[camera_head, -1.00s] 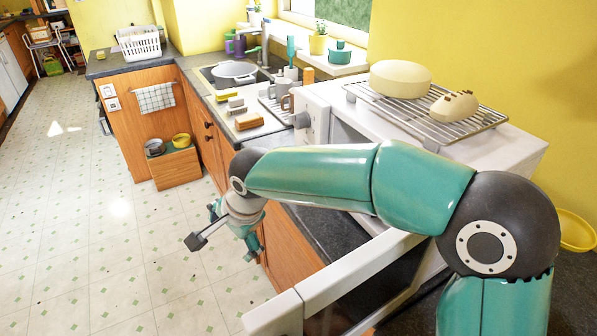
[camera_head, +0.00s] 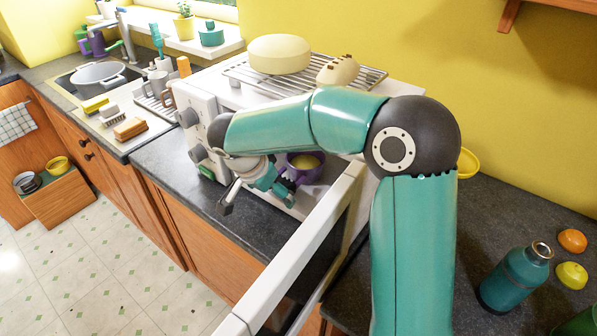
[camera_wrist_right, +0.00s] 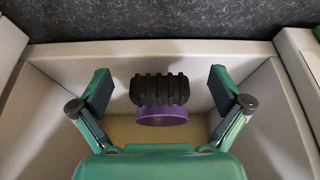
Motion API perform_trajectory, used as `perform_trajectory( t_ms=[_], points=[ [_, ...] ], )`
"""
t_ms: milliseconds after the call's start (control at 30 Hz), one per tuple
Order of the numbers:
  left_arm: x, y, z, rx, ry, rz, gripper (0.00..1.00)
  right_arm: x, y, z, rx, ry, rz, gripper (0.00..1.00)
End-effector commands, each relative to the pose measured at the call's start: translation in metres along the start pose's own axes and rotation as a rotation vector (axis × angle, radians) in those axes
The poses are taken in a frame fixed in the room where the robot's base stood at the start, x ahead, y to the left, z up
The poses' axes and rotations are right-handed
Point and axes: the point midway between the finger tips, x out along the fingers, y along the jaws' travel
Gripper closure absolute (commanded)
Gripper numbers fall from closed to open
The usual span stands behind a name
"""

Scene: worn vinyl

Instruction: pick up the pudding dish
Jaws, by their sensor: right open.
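The pudding dish (camera_head: 311,174) is purple with yellow contents. It sits in the open front of the white oven (camera_head: 197,118) in the head view, partly covered by my right arm and gripper. My right gripper (camera_head: 257,196) is open and empty just in front of and to the left of the dish. My left gripper is not in view.
The white oven door frame (camera_head: 290,250) crosses below my right arm. A wire rack (camera_head: 240,75) on the oven top carries a round cream-coloured item (camera_head: 279,54) and a small cream figure (camera_head: 338,71). A teal bottle (camera_head: 515,280) stands on the right counter. The counter left of the oven has clear room.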

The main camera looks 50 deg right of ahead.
Motion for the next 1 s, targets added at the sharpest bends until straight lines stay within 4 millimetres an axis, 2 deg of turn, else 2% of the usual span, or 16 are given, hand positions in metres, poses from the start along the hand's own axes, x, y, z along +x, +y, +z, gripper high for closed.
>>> perform_trajectory(
  t_ms=[300,467,667,1000],
  points=[
    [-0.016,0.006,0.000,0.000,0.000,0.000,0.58,0.016,0.002,-0.045,0.004,0.001,0.003,0.00],
    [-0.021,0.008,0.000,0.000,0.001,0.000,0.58,0.029,0.002,-0.043,0.001,-0.001,0.003,0.00],
    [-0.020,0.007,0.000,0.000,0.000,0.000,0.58,0.030,0.001,-0.043,0.002,0.000,0.000,0.00],
    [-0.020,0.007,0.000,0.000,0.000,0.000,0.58,0.030,0.001,-0.043,0.002,0.000,0.000,0.55]
  ],
)
